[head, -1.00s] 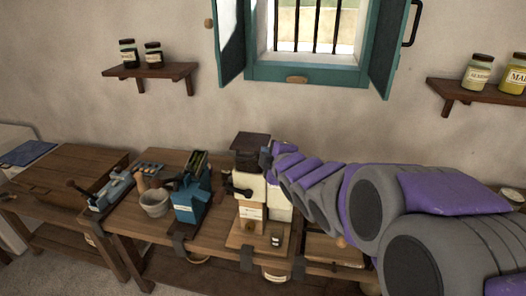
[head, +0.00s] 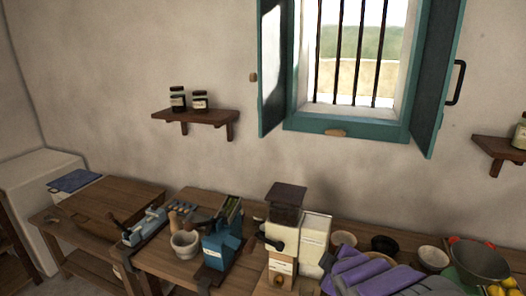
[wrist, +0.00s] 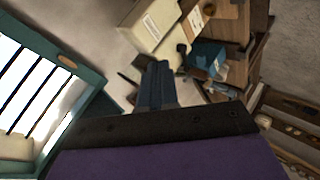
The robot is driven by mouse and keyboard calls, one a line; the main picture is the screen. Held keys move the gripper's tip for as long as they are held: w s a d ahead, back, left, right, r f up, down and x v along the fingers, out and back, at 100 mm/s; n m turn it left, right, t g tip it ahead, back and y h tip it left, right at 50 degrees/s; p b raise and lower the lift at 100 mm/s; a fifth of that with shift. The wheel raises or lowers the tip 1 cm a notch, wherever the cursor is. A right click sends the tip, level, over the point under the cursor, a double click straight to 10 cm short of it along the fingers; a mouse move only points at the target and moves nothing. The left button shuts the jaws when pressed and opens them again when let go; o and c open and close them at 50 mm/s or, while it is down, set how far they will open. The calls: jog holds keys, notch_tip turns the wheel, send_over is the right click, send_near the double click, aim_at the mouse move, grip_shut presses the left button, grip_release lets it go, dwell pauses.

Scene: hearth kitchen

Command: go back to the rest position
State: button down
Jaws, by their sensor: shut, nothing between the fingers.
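My gripper (wrist: 157,85) shows in the wrist view with its dark fingers together and nothing between them. Beyond the fingertips, the wrist view shows the cream grinder (wrist: 150,25) and the bench objects, tilted. In the head view my purple and grey arm fills the lower right edge, low in front of the bench. My fingertips cannot be made out there.
The wooden bench (head: 160,262) carries a cream grinder with a dark hopper (head: 284,235), a white canister (head: 314,240), a blue machine (head: 220,245), a stone mortar (head: 184,244) and bowls (head: 432,258). A teal-framed barred window (head: 350,128) and a small shelf (head: 196,117) are above.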

jog(key=s+a+f+m+g, duration=0.1)
jog(key=s+f+m+g, duration=0.1)
jog(key=s, duration=0.7)
jog(key=s+a+f+m+g, duration=0.1)
jog(key=s+f+m+g, duration=0.2)
jog(key=s, duration=0.7)
jog(key=s+a+f+m+g, duration=0.2)
jog(key=s+m+g, duration=0.4)
jog(key=s, duration=0.3)
jog(key=shift+s+f+g, duration=0.2)
jog(key=shift+s+g, duration=0.1)
jog(key=shift+g, duration=0.4)
jog(key=shift+a, duration=0.15)
jog(key=shift+a, duration=0.3)
